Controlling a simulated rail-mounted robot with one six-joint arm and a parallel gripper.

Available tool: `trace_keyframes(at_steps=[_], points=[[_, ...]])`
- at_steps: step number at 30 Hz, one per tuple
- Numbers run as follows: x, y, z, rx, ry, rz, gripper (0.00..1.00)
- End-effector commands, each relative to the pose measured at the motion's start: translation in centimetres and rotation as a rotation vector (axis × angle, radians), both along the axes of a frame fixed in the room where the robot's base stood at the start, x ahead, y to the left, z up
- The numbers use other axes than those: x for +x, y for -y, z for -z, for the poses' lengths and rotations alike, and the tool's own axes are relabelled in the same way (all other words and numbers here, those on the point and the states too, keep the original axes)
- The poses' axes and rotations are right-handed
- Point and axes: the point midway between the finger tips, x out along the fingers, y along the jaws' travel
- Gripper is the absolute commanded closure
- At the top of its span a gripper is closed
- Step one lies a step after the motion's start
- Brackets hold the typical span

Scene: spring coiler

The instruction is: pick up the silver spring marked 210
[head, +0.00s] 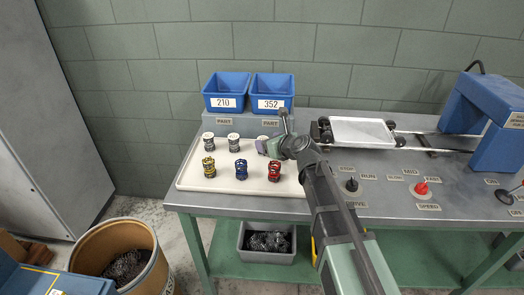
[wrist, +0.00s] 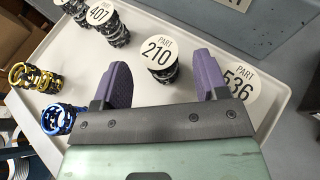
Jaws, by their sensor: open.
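The silver spring marked 210 (wrist: 160,72) stands upright on the white tray in the wrist view, its round white label facing up. My gripper (wrist: 163,62) is open, with one purple finger to the left of this spring and one to its right. The fingers look apart from it; how far above the tray they are I cannot tell. In the head view my gripper (head: 268,146) is over the right part of the tray, among the silver springs. The labels are too small to read there, and my arm hides part of that row.
Silver springs marked 407 (wrist: 102,16) and 536 (wrist: 238,92) stand on either side, the 536 close to the right finger. Yellow (head: 209,168), blue (head: 241,170) and red (head: 274,171) springs stand in front on the tray (head: 190,183). Blue bins marked 210 (head: 226,90) and 352 (head: 272,90) stand behind.

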Motion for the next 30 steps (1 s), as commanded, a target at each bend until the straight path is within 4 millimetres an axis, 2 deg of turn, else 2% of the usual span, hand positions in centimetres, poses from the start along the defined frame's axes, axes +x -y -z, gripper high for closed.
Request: trace_keyframes(at_steps=[5, 13, 20, 30], points=[[0.6, -0.4, 0.3, 0.000, 0.000, 0.000, 0.33], [4.0, -3.1, 2.1, 0.000, 0.000, 0.000, 0.33], [4.0, -3.2, 1.9, 0.000, 0.000, 0.000, 0.33], [4.0, -3.2, 1.9, 0.000, 0.000, 0.000, 0.85]])
